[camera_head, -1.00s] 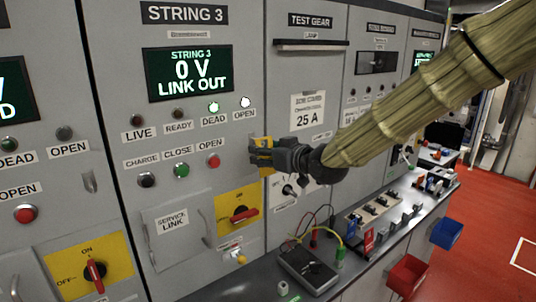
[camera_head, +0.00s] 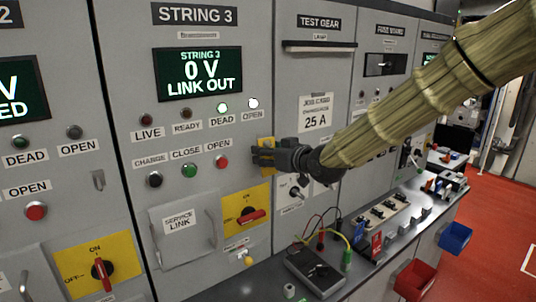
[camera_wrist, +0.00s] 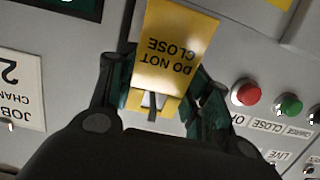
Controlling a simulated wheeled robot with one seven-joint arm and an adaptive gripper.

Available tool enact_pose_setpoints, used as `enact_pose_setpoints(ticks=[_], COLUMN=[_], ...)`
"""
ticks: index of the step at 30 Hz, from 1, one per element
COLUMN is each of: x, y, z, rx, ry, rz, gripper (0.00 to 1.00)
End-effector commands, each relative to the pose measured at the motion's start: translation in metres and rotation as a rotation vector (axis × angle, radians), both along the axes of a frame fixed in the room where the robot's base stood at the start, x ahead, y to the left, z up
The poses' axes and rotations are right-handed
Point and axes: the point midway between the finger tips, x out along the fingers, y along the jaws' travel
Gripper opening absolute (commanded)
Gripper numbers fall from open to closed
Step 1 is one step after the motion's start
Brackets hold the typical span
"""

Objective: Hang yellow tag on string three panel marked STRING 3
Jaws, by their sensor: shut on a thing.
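The yellow tag (camera_head: 266,146) is held in my gripper (camera_head: 262,155), at the right edge of the STRING 3 panel (camera_head: 140,95). In the wrist view the tag (camera_wrist: 172,50) reads DO NOT CLOSE upside down, and the gripper (camera_wrist: 155,98) is shut on its slotted end. A thin grey piece (camera_wrist: 153,103) shows at the slot; I cannot tell whether it is a hook passing through. The panel has its STRING 3 label (camera_head: 195,15) and a display (camera_head: 198,73) reading 0 V LINK OUT. Any hook behind the tag is hidden in the head view.
Red OPEN (camera_head: 221,162) and green CLOSE (camera_head: 190,170) buttons sit left of the gripper. A yellow rotary switch (camera_head: 246,212) is below. The neighbouring left panel has a bare hook (camera_head: 98,180). A meter (camera_head: 315,272) with leads lies on the bench below.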

Motion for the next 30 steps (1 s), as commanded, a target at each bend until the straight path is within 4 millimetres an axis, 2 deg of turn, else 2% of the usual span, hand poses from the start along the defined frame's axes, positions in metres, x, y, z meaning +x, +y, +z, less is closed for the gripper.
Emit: enact_pose_setpoints(ticks=[11,12,15,25,30], x=[0.0,0.0,0.0,-0.0004,-0.0085], y=[-0.0003,-0.0003,-0.0003,-0.0007,-0.0076], z=[0.0001,0.0002,0.0001,0.0003,0.0036], rx=[0.0,0.0,0.0,0.0,0.001], ry=[0.0,0.0,0.0,0.0,0.0], rz=[0.0,0.0,0.0,0.0,-0.001], gripper=[0.29,0.56,0.74,0.74,0.74])
